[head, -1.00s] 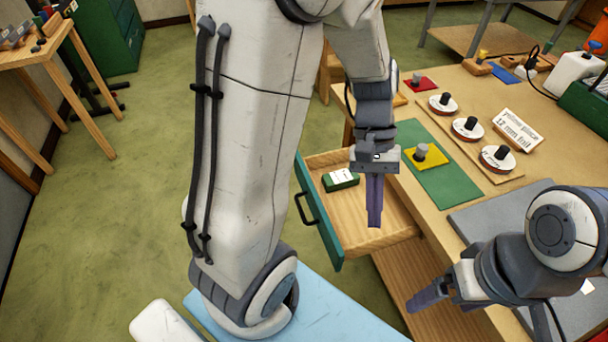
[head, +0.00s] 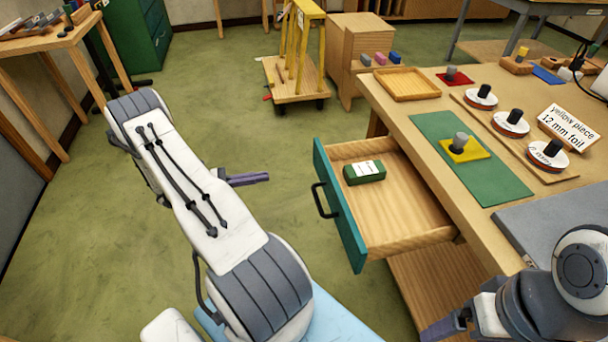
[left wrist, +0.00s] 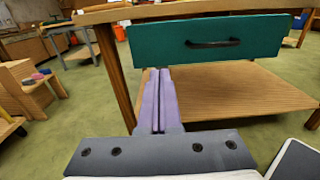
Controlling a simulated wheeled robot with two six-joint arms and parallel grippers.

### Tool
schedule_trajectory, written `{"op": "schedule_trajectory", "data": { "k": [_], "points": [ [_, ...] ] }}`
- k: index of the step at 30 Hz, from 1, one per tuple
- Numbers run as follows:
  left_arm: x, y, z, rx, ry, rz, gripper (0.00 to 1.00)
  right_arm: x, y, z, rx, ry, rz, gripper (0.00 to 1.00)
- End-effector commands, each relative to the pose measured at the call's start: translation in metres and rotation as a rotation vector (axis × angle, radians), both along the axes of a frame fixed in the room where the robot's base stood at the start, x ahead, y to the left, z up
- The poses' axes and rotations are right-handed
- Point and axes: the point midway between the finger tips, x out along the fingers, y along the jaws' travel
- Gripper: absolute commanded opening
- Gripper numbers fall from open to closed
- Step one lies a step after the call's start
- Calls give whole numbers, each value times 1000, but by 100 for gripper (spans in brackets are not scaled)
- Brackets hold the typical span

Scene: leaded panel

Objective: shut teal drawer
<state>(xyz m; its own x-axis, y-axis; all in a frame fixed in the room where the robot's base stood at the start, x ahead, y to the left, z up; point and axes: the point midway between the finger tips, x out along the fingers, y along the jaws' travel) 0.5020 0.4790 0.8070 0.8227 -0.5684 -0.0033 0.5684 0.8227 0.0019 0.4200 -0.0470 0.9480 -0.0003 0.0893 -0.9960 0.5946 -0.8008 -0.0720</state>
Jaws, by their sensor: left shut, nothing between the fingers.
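The teal drawer (head: 340,208) stands open, pulled out to the left from under the workbench. Its teal front carries a black bar handle (head: 321,201). Inside lies a small green box (head: 365,173) with a white label; the rest of the wooden floor is bare. My left gripper (head: 262,178) is shut and empty, out in front of the drawer front and apart from it. In the left wrist view the purple fingers (left wrist: 160,85) are together, with the teal front (left wrist: 160,42) beyond them. My right gripper (head: 428,333) is partly cut off at the bottom edge.
On the workbench (head: 405,125) are a wooden tray (head: 405,83), a green mat (head: 485,180) with a yellow piece, several foil reels and a label card (head: 568,126). A grey mat (head: 560,215) lies near my right arm. Open green floor lies left of the drawer.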

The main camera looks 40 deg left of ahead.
Motion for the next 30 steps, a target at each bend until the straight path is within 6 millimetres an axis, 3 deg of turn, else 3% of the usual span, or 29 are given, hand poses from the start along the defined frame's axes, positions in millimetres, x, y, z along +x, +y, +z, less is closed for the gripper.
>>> {"op": "schedule_trajectory", "data": {
  "k": [5, 21, 30],
  "points": [
    [9, -5, 0, -7, -4, 11, 0, 0, 0, 4, 0, 0, 0, 92],
    [97, -66, 0, -6, 0, 6, 0, 0, 0, 24, 0, 0, 0, 92],
    [113, -77, -1, -3, -1, 10, 0, 0, 0, 27, 0, 0, 0, 92]
  ]
}}
